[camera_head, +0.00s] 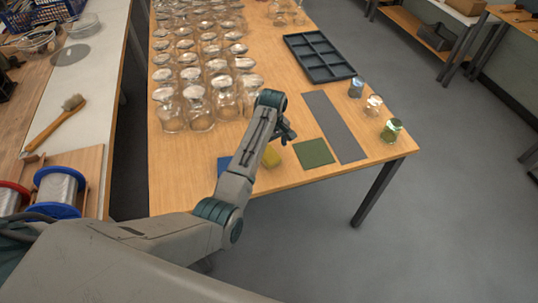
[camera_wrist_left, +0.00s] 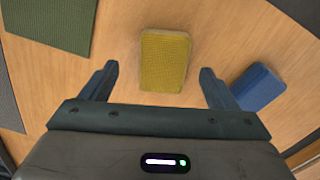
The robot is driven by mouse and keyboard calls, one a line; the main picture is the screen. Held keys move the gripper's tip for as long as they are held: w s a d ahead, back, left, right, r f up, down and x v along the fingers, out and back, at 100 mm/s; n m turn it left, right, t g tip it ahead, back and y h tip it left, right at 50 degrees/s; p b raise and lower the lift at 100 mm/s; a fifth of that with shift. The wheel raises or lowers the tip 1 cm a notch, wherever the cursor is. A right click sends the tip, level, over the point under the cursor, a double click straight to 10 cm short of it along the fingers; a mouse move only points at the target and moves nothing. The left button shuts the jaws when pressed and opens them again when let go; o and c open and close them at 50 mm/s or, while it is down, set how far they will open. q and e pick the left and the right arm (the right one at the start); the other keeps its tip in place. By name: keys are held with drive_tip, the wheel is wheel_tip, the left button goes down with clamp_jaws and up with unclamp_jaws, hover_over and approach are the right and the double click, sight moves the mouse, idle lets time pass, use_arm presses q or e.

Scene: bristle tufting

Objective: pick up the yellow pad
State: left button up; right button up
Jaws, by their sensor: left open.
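The yellow pad (camera_wrist_left: 164,62) is a small rectangular block lying on the wooden table. In the left wrist view it sits just beyond and between the two fingertips, with clear gaps on both sides. In the head view the yellow pad (camera_head: 271,157) shows partly behind my left arm. My left gripper (camera_wrist_left: 160,75) is open and empty, above the table near the pad. In the head view my left gripper (camera_head: 284,135) reaches in from the left, its fingers partly hidden. My right gripper is in neither view.
A blue pad (camera_wrist_left: 257,87) lies right of the yellow pad in the wrist view, close to the right finger. A green mat (camera_head: 314,153) and a grey strip (camera_head: 333,126) lie beside it. Many glass jars (camera_head: 197,108) crowd the table's left; a dark divided tray (camera_head: 319,57) lies farther back.

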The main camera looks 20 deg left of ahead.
sight(270, 154)
use_arm(q)
drive_tip(key=f, duration=0.1)
drive_tip(key=f+p, duration=0.1)
drive_tip(key=f, duration=0.1)
drive_tip(key=shift+s+a+f, duration=0.15)
drive_tip(key=shift+a+f, duration=0.15)
drive_tip(key=shift+f, duration=0.65)
drive_tip(key=c, duration=0.9)
drive_tip(key=shift+c, duration=0.8)
drive_tip(key=shift+r+p, duration=0.15)
drive_tip(key=shift+p, duration=0.2)
